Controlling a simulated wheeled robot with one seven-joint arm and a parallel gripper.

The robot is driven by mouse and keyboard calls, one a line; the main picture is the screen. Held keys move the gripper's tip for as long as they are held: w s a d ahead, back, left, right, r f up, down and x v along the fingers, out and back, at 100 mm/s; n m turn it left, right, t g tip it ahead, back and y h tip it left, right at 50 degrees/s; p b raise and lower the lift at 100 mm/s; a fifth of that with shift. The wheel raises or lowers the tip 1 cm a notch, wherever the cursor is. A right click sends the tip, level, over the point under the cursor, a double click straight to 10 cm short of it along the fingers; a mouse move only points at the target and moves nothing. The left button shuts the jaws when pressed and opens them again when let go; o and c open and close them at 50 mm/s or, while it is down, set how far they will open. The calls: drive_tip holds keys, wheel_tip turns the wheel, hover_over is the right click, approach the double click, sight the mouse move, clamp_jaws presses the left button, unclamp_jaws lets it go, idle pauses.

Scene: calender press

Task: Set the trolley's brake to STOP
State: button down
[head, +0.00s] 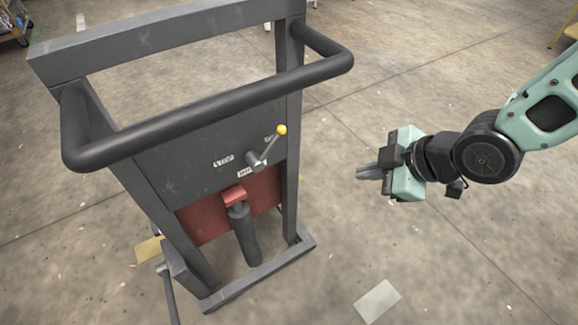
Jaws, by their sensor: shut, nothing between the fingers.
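The trolley (72,103) is a dark grey upright frame with a black tubular push handle (215,105). On its dark panel is a short metal lever (270,146) with a yellow knob, tilted up and to the right from a round hub (256,161). Small white labels (223,160) sit left of, below and to the upper right of the hub; their lettering is too small to read. My gripper (366,172) is shut and empty in the air to the right of the trolley, apart from the lever, with its fingers pointing left towards the frame.
Below the panel are a red plate (203,220) and a dark cylinder (246,238). The handle juts out above the lever, and the frame's right post (292,190) stands between the lever and my gripper. Concrete floor around is mostly clear, with a pale sheet (377,301) lying on it.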

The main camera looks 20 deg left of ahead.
drive_tip(key=a+f+n+t+y+b, duration=0.1)
drive_tip(key=f+n+y+b, duration=0.2)
drive_tip(key=y, duration=0.4)
drive_tip(key=s+a+f+n+t+y+b, duration=0.1)
drive_tip(key=a+f+n+y+b, duration=0.1)
drive_tip(key=y, duration=0.5)
wheel_tip(320, 180, down, 2)
drive_tip(key=n+b, duration=0.1)
drive_tip(key=b, duration=0.2)
drive_tip(key=shift+b, duration=0.35)
drive_tip(key=shift+a+n, duration=0.2)
drive_tip(key=shift+n, duration=0.1)
drive_tip(key=x, duration=1.4)
drive_tip(key=shift+r+p, duration=0.25)
drive_tip(key=shift+p, duration=0.1)
